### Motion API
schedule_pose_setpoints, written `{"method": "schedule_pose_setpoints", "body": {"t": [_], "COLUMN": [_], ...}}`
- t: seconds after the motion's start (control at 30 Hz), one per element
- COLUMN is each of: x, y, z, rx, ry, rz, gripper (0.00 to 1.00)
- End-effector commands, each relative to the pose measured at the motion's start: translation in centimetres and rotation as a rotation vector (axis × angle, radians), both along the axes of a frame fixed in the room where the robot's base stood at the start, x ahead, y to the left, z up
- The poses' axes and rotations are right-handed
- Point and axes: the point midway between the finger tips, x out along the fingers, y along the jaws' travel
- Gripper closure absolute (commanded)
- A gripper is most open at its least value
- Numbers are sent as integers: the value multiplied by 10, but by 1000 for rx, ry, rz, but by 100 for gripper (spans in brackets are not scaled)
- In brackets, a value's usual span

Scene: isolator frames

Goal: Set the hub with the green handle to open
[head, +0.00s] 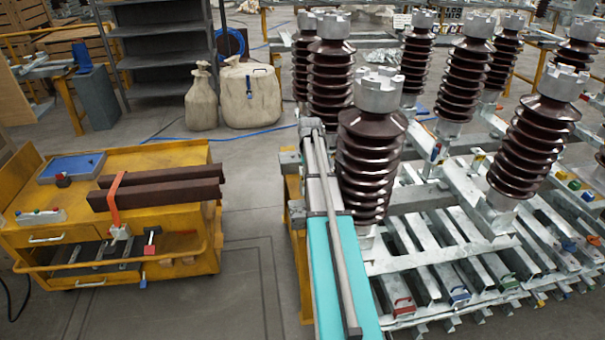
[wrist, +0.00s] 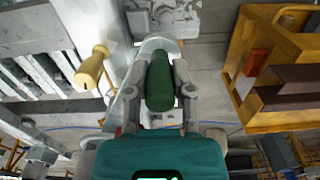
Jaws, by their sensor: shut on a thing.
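The green handle (wrist: 160,78) is a dark green rounded grip in the middle of the wrist view. My gripper (wrist: 160,92) has one grey finger on each side of it and is shut on it. The green handle's hub (wrist: 158,44) shows as a pale grey rounded part just beyond the handle, and the gripper partly hides it. I cannot read any open or closed mark on it. In the head view I cannot make out the green handle or my fingers.
A yellow handle (wrist: 92,70) stands left of my gripper in the wrist view, close to the left finger. A yellow cart (head: 150,262) with brown beams (head: 160,188) stands to the left in the head view. Brown ribbed insulators (head: 368,165) crowd the right.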

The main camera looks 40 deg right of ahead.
Motion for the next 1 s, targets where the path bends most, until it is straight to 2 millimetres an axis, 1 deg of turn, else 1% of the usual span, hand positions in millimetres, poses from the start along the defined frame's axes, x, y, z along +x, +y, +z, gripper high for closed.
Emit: {"method": "schedule_pose_setpoints", "body": {"t": [0.17,0.2,0.33,0.37,0.6,0.63,0.77,0.8,0.87,0.9,0.97,1.0], "x": [2,3,3,3,3,3,1,-1,-6,-11,-20,-16], "y": [-1,-1,-1,-1,0,0,2,4,7,11,18,27], "z": [0,0,0,0,0,0,1,1,2,2,4,2], "rx": [-6,-6,-5,-5,-4,-4,-4,-5,-7,-7,-10,-9], "ry": [-2,-3,-3,-3,-3,-3,-1,-1,3,5,11,10], "rz": [0,0,1,1,2,2,2,2,1,1,0,13], "gripper": [100,62,38,36,36,38,62,69,80,88,99,100]}}
